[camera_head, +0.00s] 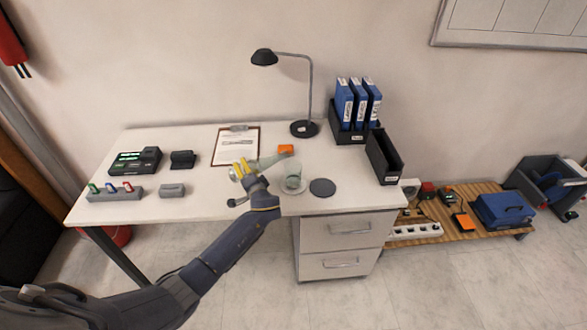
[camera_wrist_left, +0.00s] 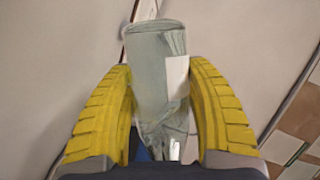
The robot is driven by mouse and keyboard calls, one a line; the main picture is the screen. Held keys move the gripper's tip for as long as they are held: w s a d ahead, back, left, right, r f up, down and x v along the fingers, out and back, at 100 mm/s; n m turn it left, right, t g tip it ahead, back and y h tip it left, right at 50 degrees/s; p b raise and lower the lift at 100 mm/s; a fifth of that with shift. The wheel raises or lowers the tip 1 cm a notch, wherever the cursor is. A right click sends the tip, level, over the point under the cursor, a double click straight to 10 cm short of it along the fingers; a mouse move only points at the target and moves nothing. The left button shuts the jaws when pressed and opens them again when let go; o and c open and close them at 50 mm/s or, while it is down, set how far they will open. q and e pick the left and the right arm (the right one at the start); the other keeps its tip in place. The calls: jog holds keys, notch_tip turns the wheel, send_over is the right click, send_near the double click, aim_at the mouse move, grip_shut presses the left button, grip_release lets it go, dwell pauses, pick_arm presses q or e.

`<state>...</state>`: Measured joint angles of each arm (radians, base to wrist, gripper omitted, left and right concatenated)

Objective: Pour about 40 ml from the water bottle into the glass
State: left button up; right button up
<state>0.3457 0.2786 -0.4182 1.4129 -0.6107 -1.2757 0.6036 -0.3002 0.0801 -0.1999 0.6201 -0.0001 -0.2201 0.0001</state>
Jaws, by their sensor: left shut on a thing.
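The water bottle, pale green and see-through with a white label, is held tilted well over, close to lying flat, above the desk (camera_head: 268,161). It also shows in the left wrist view (camera_wrist_left: 150,75) between the yellow fingers. My left gripper (camera_head: 241,168) is shut on the bottle; its fingers (camera_wrist_left: 163,120) stand on both sides of it. The clear glass (camera_head: 293,181) stands upright on a pale round base near the desk's front, just right of my gripper. I cannot tell its water level or whether water is flowing. My right gripper is not in view.
An orange block (camera_head: 286,149) is behind the glass. A dark round coaster (camera_head: 322,187) lies right of it. A lamp (camera_head: 304,128), a clipboard (camera_head: 236,146) and blue binders (camera_head: 358,103) stand or lie farther back. A grey block (camera_head: 172,190) lies left.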

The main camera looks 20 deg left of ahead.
aim_at(272, 156)
pick_arm(q)
jog(key=shift+w+d+f+n, duration=0.15)
jog(key=shift+d+f+n, duration=0.05)
jog(key=shift+n, duration=0.2)
dwell(1.8)
jog(key=shift+w+d+f+n+h, duration=0.15)
jog(key=shift+d+f+n+h, duration=0.2)
jog(key=shift+d+n+h, duration=0.05)
jog(key=shift+w+d, duration=0.1)
jog(key=shift+d, duration=0.2)
jog(key=shift+w+d+r+n+h+b, duration=0.15)
jog(key=shift+w+d+n+h, duration=0.15)
jog(key=shift+d+n, duration=0.3)
jog(key=shift+w+d+r+n+h+b, duration=0.1)
jog(key=shift+w+d+n+h+b, duration=0.05)
jog(key=shift+d+n+h, duration=0.35)
jog(key=shift+w+d+n+h, duration=0.2)
jog(key=shift+d+n+h, duration=0.1)
jog(key=shift+d+n, duration=0.4)
jog(key=r+n, duration=0.1)
jog(key=r, duration=0.1)
jog(key=d+r+h, duration=0.1)
jog(key=d+r+n, duration=0.1)
jog(key=r, duration=0.1)
jog(key=shift+w+d+r+n+h+b, duration=0.1)
jog(key=shift+w+r+n+h+b, duration=0.2)
jog(key=shift+w+r+h+b, duration=0.1)
jog(key=shift+w+d+r+n+h, duration=0.3)
jog(key=shift+d+r+n+h, duration=0.3)
jog(key=shift+d+r+n, duration=0.15)
